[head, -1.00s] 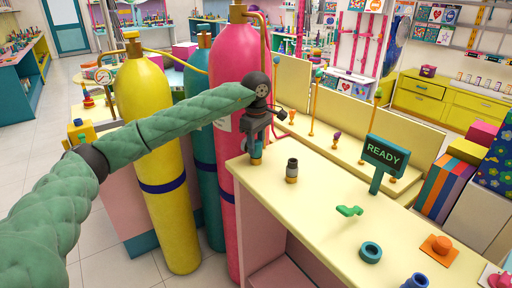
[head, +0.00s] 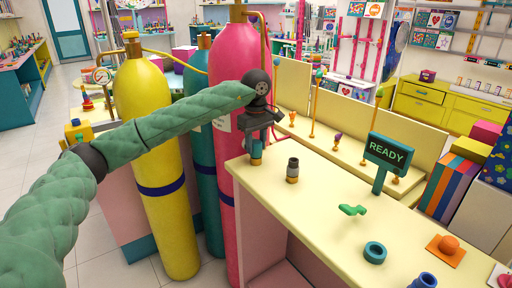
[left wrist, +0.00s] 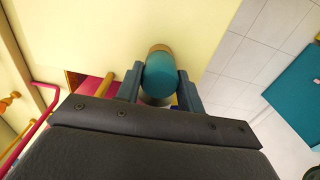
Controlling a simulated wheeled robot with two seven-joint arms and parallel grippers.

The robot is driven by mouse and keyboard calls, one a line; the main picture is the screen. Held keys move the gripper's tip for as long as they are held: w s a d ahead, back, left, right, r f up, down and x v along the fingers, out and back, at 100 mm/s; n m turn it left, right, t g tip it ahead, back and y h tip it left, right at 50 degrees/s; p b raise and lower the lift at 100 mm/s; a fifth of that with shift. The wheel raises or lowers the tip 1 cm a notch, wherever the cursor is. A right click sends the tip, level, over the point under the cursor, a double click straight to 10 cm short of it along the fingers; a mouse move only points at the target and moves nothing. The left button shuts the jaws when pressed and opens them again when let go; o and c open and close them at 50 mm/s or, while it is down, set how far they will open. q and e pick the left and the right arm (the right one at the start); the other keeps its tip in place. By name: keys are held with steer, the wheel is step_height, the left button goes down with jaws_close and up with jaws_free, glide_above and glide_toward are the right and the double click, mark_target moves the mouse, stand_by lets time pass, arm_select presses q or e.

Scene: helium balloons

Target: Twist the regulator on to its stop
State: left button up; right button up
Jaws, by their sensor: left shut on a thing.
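My left gripper (head: 256,144) points down at the near left corner of the cream table. It is shut on a teal cylinder with a brass-coloured end, which I take to be the regulator (left wrist: 160,75). In the left wrist view one jaw lies on each side of it. In the head view only a small teal part (head: 256,153) shows below the jaws. Whether its lower end touches the table or a fitting is hidden. A dark grey cylinder with a brass base (head: 293,169) stands upright on the table, to the right. My right gripper is not in view.
Yellow (head: 155,150), teal (head: 200,150) and pink (head: 231,100) gas cylinders stand left of the table (head: 325,205). A READY sign (head: 387,152), green lever-like piece (head: 352,209), teal ring (head: 375,252) and orange piece (head: 447,247) are on the table. Its middle is mostly clear.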

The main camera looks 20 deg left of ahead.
arm_select(q)
steer(key=shift+r+m, duration=0.1)
steer(key=shift+m, duration=0.4)
steer(key=shift+m+b, duration=0.3)
steer(key=shift+b, duration=0.25)
steer(key=shift+m+b, duration=0.5)
steer(key=shift+m, duration=0.2)
steer(key=shift+m+b, duration=0.3)
steer(key=shift+m, duration=0.3)
